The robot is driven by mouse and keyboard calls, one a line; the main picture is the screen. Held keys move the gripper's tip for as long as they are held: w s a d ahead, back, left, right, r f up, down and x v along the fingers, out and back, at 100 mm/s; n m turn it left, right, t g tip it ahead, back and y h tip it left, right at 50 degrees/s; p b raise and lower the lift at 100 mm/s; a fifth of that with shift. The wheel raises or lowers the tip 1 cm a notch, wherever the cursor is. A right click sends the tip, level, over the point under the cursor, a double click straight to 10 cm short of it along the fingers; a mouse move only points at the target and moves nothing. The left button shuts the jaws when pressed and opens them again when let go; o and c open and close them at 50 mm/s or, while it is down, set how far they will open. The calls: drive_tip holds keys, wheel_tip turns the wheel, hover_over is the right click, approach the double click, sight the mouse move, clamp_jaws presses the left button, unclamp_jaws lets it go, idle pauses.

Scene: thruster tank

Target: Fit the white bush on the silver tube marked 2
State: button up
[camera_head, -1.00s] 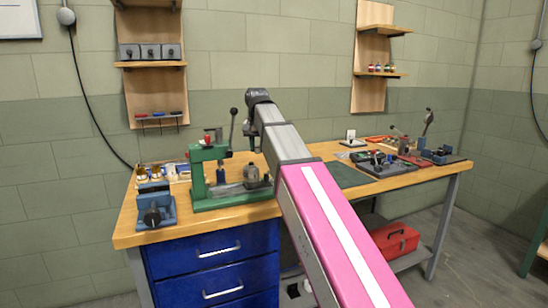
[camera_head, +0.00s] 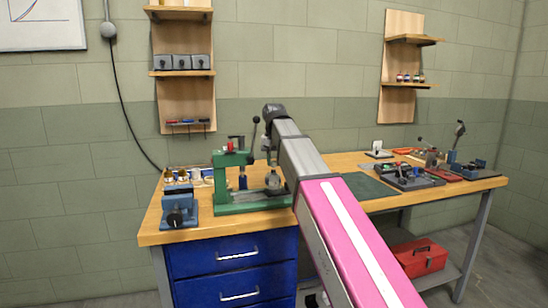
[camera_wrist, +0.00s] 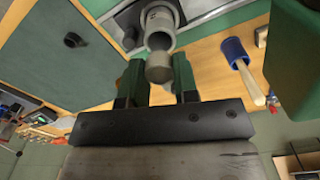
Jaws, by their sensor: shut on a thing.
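In the wrist view my gripper (camera_wrist: 157,82) has its two green fingers either side of a grey, round-ended cylindrical piece (camera_wrist: 158,66), and is shut on it. Just beyond this piece is a pale grey, ring-like round part (camera_wrist: 160,20) on a grey plate. I cannot tell whether the two touch or are one part. In the head view my arm reaches over the bench beside the green press (camera_head: 220,180); the gripper's fingers are not clear there. I cannot single out the white bush or a silver tube marked 2; no number is readable.
A blue vise (camera_head: 178,208) stands at the bench's left end. A dark green mat (camera_head: 368,186) lies right of the press, with trays and tools beyond. In the wrist view a blue-headed tool with a wooden handle (camera_wrist: 236,54) lies on the bench, near a green body.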

drive_tip(key=shift+f, duration=1.55)
drive_tip(key=o, duration=1)
drive_tip(key=shift+r, duration=0.1)
